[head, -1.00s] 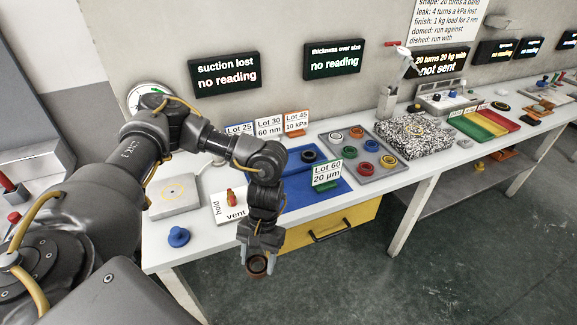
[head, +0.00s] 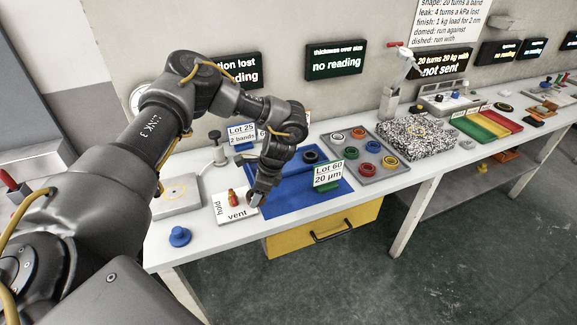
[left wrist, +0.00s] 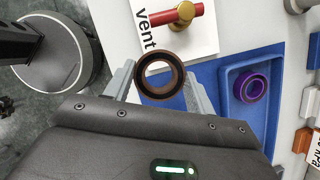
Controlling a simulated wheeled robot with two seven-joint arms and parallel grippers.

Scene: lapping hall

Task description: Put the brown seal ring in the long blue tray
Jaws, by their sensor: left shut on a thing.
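In the head view the gripper is above the table, beside the white hold/vent plate, and the ring is small and mostly hidden. The long blue tray (left wrist: 240,122) lies to the right of the gripper in the left wrist view, apart from the ring. A purple ring (left wrist: 253,88) lies in the tray. In the head view my arm covers part of that area. My right gripper is not in view.
The hold/vent plate (head: 233,212) carries a red and brass valve handle (head: 232,197). A blue mat (head: 310,198) covers the table's front middle. A grey tray of coloured rings (head: 378,172) and a Lot 60 sign (head: 328,174) stand to the right. A blue knob (head: 180,236) is at front left.

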